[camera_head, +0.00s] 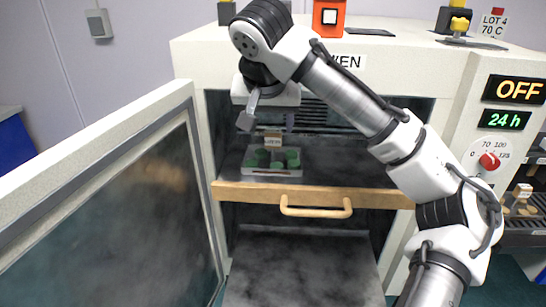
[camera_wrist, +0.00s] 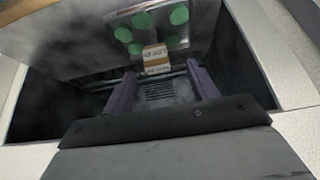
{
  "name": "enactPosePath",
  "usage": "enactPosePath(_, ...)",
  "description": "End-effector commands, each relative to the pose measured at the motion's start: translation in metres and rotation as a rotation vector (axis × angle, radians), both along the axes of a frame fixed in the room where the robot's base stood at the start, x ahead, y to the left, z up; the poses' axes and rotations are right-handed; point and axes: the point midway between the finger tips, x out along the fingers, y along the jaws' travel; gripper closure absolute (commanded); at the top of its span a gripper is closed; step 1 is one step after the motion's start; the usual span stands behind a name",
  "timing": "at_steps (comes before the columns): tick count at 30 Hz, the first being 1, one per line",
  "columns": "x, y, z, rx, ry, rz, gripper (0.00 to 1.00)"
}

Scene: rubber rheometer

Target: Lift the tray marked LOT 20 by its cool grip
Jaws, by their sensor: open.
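A metal tray (camera_head: 271,172) with several round dark-green pieces sits inside the open oven, on the surface behind the wooden front rail. A small tan block with a white label (camera_head: 273,139) stands at the tray; its print is too small to read surely. In the wrist view the tray (camera_wrist: 200,42) with its green pieces is at the top, and the labelled block (camera_wrist: 155,58) is upside down at its near edge. My gripper (camera_head: 267,121) is open above the tray. In the wrist view its two purple fingers (camera_wrist: 161,84) stand apart, with the block beyond and between their tips.
The oven door (camera_head: 110,200) is swung open at the left. A wooden rail with a handle (camera_head: 316,209) crosses the oven front. The oven panel reads OFF (camera_head: 519,90) and 24 h. Another labelled block (camera_head: 523,190) with tan pieces is at the far right.

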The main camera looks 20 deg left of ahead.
Motion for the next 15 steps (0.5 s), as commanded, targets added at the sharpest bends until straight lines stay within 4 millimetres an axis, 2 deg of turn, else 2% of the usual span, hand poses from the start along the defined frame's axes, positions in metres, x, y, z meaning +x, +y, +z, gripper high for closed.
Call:
enactPosePath(5, 0.007, 0.0, -0.011, -0.001, 0.001, 0.0, 0.42)
enactPosePath(12, 0.026, 0.002, -0.04, -0.002, 0.001, 0.0, 0.42)
enactPosePath(15, 0.029, 0.003, -0.046, 0.0, 0.0, 0.002, 0.42)
